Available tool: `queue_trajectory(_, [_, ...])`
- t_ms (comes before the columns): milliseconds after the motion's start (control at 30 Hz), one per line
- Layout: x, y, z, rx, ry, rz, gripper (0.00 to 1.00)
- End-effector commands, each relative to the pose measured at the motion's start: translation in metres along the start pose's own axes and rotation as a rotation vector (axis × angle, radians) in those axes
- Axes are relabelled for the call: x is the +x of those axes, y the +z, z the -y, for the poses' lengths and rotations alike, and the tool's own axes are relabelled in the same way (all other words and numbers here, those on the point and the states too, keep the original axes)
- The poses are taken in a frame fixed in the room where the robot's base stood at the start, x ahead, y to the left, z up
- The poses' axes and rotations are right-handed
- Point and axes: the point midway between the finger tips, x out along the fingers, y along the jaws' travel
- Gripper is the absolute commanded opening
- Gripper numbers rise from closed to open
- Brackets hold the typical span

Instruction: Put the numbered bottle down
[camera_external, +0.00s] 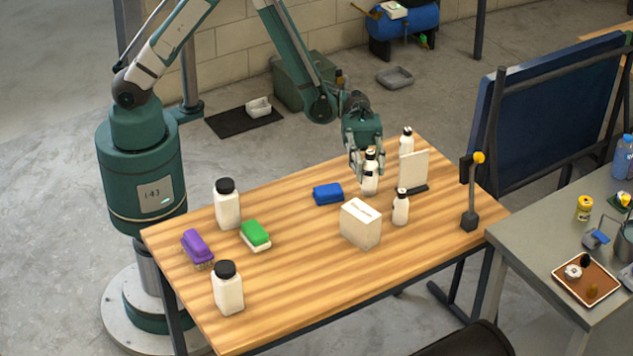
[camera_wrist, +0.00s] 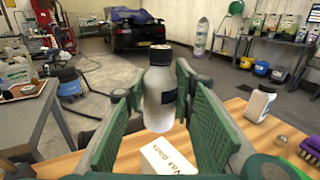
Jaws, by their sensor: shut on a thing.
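My gripper (camera_external: 366,168) is over the far right part of the wooden table, shut on a white bottle with a black cap (camera_external: 370,186). In the wrist view the bottle (camera_wrist: 160,98) stands roughly upright between the green finger pads. A dark patch shows on its side; no number is readable. I cannot tell whether its base touches the table. Two similar small white bottles stand nearby: one behind (camera_external: 406,141) and one in front to the right (camera_external: 401,208).
A white box (camera_external: 360,223) stands just in front of the held bottle, and a white upright panel (camera_external: 413,170) to its right. A blue block (camera_external: 328,194) lies to the left. Brushes and two larger jars (camera_external: 228,204) (camera_external: 228,288) occupy the left part. The front middle is clear.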

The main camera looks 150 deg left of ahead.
Motion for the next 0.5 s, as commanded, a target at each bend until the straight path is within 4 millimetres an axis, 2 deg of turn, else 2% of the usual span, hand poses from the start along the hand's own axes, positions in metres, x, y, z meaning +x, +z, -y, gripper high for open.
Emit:
queue_trajectory(33, [-0.014, -0.001, -0.005, 0.0, 0.0, 0.0, 0.1])
queue_trajectory(500, [-0.13, -0.006, -0.03, 0.0, -0.036, 0.002, 0.1])
